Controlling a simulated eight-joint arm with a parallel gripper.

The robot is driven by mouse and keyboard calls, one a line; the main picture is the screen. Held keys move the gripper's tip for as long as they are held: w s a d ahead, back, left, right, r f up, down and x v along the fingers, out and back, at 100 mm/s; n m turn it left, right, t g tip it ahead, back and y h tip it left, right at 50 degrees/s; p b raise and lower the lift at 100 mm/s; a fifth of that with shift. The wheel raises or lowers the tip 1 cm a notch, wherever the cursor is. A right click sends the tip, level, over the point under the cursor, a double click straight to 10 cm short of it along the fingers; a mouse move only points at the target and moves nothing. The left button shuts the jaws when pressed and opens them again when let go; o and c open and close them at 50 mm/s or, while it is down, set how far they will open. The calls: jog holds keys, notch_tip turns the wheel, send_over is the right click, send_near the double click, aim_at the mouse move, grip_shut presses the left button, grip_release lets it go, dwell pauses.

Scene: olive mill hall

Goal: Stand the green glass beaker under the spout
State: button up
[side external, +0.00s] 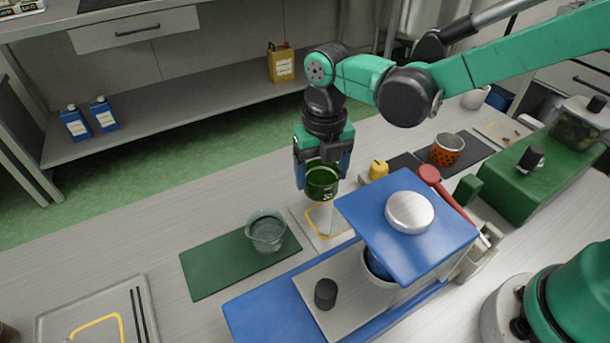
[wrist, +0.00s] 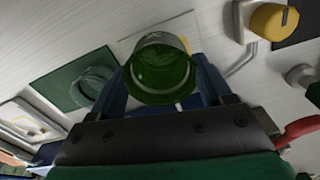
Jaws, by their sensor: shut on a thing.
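The green glass beaker (side external: 322,184) is held upright in my gripper (side external: 321,172), above the worktop. In the wrist view the beaker (wrist: 160,68) sits between the two blue fingers of my gripper (wrist: 163,85), which are shut on it. Below it lies a pale plate with a yellow outline (side external: 311,213); the beaker appears clear of it. In the wrist view a thin bent metal tube (wrist: 242,60) lies right of the beaker, below a yellow knob (wrist: 268,21); I cannot tell whether it is the spout. The yellow knob (side external: 378,169) also shows in the side view.
A clear beaker (side external: 266,232) stands on a green mat (side external: 210,268) at left. A blue-topped machine (side external: 370,212) with a silver knob (side external: 410,211) stands close in front at right. A red-handled lever (side external: 447,190) and an orange pot (side external: 446,150) are farther right.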

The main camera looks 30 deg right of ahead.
aim_at(322, 189)
notch_tip(322, 189, down, 3)
jog(key=shift+s+f, duration=0.2)
jog(key=shift+f, duration=0.1)
jog(key=shift+s, duration=1.3)
jog(key=shift+s, duration=0.1)
jog(key=o, duration=0.9)
